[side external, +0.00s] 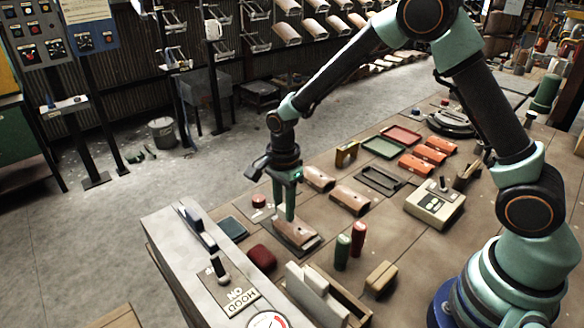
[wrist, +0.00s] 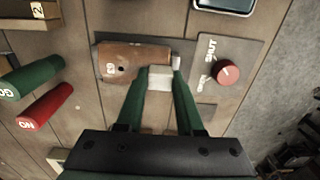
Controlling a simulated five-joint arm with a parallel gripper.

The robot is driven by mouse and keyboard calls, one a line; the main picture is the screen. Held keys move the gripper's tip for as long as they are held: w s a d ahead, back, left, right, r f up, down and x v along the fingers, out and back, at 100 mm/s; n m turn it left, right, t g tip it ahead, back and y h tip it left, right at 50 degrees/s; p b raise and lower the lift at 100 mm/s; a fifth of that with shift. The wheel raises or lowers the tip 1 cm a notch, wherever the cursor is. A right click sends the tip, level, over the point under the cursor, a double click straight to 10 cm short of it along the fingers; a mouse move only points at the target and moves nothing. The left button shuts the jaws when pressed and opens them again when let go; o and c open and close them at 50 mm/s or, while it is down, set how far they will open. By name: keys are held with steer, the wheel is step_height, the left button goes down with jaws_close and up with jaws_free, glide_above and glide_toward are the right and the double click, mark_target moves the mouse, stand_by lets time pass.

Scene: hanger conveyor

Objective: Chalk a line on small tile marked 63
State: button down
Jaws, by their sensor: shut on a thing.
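The small brown curved tile (wrist: 128,62) lies on a dark plate (wrist: 218,50) in the wrist view, with a rotated mark that looks like 63 near its left end and a dark hole. It also shows in the side view (side external: 299,234), partly behind my gripper. My gripper (wrist: 160,84) has its green fingers shut on a white block of chalk (wrist: 160,76) at the tile's right end. In the side view my gripper (side external: 285,212) points down at the tile; I cannot tell whether the chalk touches it.
A red knob (wrist: 228,72) with a SHUT label is right of the tile. Green (side external: 342,252) and red (side external: 358,238) cylinders stand nearby. More brown tiles (side external: 349,199), orange tiles (side external: 416,165) and a control box (side external: 435,203) lie behind. A grey lever console (side external: 180,245) edges the front left.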

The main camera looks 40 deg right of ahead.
steer(key=shift+s, duration=0.2)
steer(key=shift+s, duration=0.6)
steer(key=shift+w, duration=0.15)
steer(key=shift+w, duration=0.65)
steer(key=shift+f, duration=0.1)
steer(key=shift+s, duration=0.1)
steer(key=shift+s, duration=0.85)
